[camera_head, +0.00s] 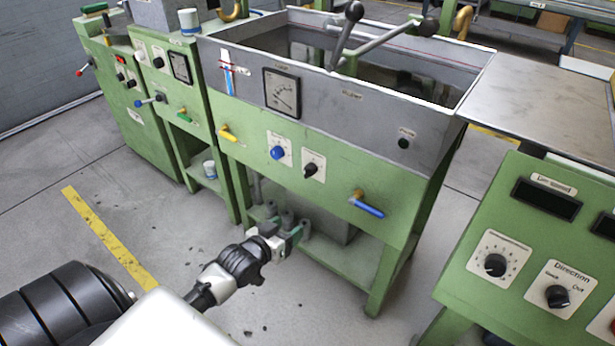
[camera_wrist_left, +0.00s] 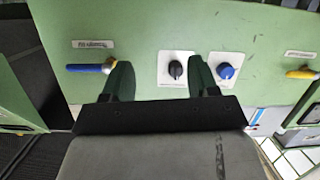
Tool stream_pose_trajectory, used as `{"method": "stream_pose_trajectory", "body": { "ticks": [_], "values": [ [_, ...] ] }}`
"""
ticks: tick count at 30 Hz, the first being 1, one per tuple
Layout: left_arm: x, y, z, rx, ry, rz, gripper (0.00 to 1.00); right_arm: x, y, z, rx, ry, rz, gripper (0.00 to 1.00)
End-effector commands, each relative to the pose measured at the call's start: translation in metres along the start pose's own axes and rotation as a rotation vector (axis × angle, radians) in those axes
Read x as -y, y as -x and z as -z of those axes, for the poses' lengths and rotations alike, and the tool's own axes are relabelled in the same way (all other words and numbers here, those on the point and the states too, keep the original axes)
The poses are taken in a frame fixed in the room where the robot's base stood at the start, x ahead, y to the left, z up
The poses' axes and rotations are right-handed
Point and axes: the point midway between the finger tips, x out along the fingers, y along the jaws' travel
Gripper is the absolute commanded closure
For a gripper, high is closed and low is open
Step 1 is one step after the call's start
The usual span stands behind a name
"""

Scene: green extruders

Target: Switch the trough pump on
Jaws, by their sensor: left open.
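The grey trough (camera_head: 335,110) stands on a green frame. Its green front panel (camera_head: 250,152) carries a blue knob (camera_head: 277,153) and a black rotary knob (camera_head: 310,170), each on a white plate. A small black button (camera_head: 403,143) sits on the trough's grey front at right; its label is too small to read surely. My left gripper (camera_head: 286,236) shows below the knobs, open and empty. In the left wrist view the black knob (camera_wrist_left: 175,69) appears between the fingers of my left gripper (camera_wrist_left: 160,80), and the blue knob (camera_wrist_left: 226,71) just right of the right finger.
A blue-handled valve (camera_head: 367,206) and a yellow-handled valve (camera_head: 229,134) stick out of the panel either side of the knobs. A green control console (camera_head: 535,240) stands at right. Green machines (camera_head: 125,90) stand at left. The floor before the trough is mostly clear.

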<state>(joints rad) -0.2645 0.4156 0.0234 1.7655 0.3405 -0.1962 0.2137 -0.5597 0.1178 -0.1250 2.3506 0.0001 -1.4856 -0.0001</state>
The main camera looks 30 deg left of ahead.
Motion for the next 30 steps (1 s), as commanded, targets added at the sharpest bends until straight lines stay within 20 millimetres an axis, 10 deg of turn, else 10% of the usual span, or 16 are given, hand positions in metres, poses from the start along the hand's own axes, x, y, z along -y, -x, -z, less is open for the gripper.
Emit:
{"method": "stream_pose_trajectory", "body": {
  "ticks": [6, 30],
  "values": [
    [0.027, -0.008, 0.064, -0.256, 0.051, -0.028, 0.41, -0.001, 0.025, -0.002, -0.012, -0.001, -0.002, 1.0],
    [0.025, -0.109, 0.096, -0.272, 0.053, -0.03, 0.41, 0.003, 0.007, 0.015, -0.148, 0.003, 0.004, 1.0]
  ]
}}
